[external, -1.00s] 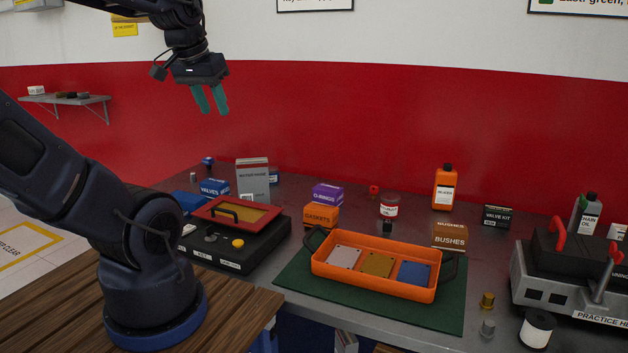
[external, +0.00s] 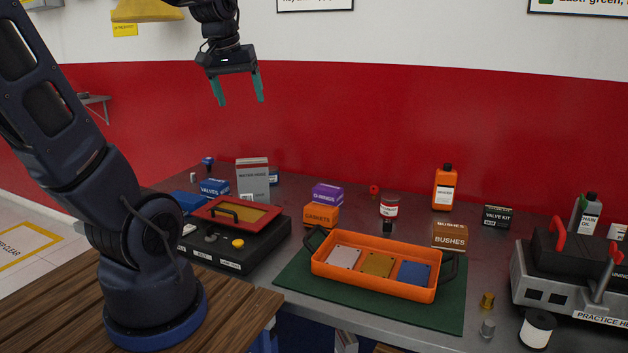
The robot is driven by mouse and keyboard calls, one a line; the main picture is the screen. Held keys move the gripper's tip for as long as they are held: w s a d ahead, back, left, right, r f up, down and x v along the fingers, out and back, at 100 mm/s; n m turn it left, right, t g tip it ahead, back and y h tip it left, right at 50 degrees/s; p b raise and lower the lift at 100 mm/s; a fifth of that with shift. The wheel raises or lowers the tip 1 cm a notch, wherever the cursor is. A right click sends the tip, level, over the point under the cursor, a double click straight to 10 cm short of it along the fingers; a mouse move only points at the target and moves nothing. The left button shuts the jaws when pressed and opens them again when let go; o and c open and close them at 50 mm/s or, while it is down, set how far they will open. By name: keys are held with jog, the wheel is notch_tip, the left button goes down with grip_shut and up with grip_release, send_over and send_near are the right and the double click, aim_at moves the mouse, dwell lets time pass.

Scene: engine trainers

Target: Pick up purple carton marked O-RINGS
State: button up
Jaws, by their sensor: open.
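The purple carton marked O-RINGS (external: 328,194) sits toward the back of the grey bench, behind and slightly right of an orange GASKETS carton (external: 321,216). The two stand close together; I cannot tell whether they touch, or whether the purple one rests on the bench or on something. My gripper (external: 239,100) is open and empty, with its teal fingers pointing down. It is high above the bench, up and to the left of the purple carton.
A grey WATER HOSE box (external: 253,179) stands left of the cartons, near a black panel with a red frame (external: 236,213). An orange tray (external: 374,285) lies on a green mat in front. A red-and-white can (external: 389,206) stands to the right. The air above the carton is clear.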

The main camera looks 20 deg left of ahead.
jog(key=w+d+f+n+g, duration=0.1)
jog(key=w+d+f+n, duration=0.15)
jog(key=w, duration=0.85)
jog(key=n+g, duration=0.3)
jog(key=n, duration=0.8)
send_over(328, 188)
jog(key=f, duration=2.5)
jog(key=shift+w+d+f, duration=0.1)
jog(key=shift+w+f, duration=0.1)
jog(key=shift+f, duration=0.05)
jog(key=shift+w+f, duration=0.1)
jog(key=shift+f, duration=0.4)
notch_tip(328, 188, down, 5)
jog(key=shift+s+f, duration=0.15)
jog(key=shift+f, duration=1.2)
jog(key=shift+s+f, duration=0.1)
jog(key=shift+f, duration=1.2)
jog(key=c, duration=1.3)
